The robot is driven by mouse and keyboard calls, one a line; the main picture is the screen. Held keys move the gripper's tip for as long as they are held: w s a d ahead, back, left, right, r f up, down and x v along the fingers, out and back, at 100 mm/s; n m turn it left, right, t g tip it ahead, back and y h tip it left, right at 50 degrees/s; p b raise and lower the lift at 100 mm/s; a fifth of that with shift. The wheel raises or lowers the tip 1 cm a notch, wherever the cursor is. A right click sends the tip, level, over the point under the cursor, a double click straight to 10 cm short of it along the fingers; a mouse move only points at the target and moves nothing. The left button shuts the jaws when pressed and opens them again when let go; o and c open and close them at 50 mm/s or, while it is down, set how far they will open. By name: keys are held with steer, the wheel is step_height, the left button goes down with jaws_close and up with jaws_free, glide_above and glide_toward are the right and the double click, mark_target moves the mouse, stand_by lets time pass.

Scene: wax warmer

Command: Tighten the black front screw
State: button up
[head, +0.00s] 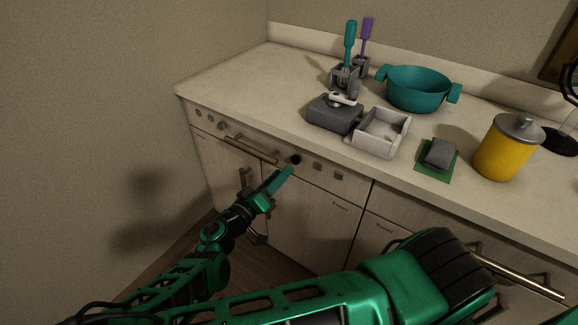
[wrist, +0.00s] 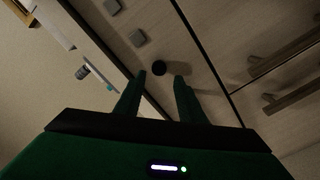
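The black front screw (head: 296,159) is a small round dark disc on the cabinet's front panel, below the counter edge. In the wrist view the black screw (wrist: 158,68) lies just beyond my fingertips, roughly centred in the gap between them. My gripper (head: 290,169) reaches up from the lower left, its teal fingers pointing at the screw. In the wrist view my gripper (wrist: 160,77) is open, with two dark green fingers apart and nothing held between them. I cannot tell whether a fingertip touches the panel.
Grey square pieces (head: 317,166) sit right of the screw. A bar handle (head: 250,149) is left of it. On the counter (head: 250,75) stand a teal pot (head: 417,89), a grey warmer block (head: 334,113), a pale tray (head: 378,144), a yellow canister (head: 503,151) and teal and purple-handled tools.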

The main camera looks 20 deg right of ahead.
mark_target(294, 162)
steer(key=shift+x, duration=2.65)
steer(key=shift+d, duration=0.2)
steer(key=shift+c, duration=0.2)
steer(key=c, duration=0.7)
steer(key=m, duration=0.3)
steer(key=shift+m, duration=0.3)
steer(key=m, duration=0.3)
steer(key=shift+m, duration=0.4)
steer(key=m, duration=0.6)
steer(key=shift+f, duration=0.2)
steer(key=o, duration=0.7)
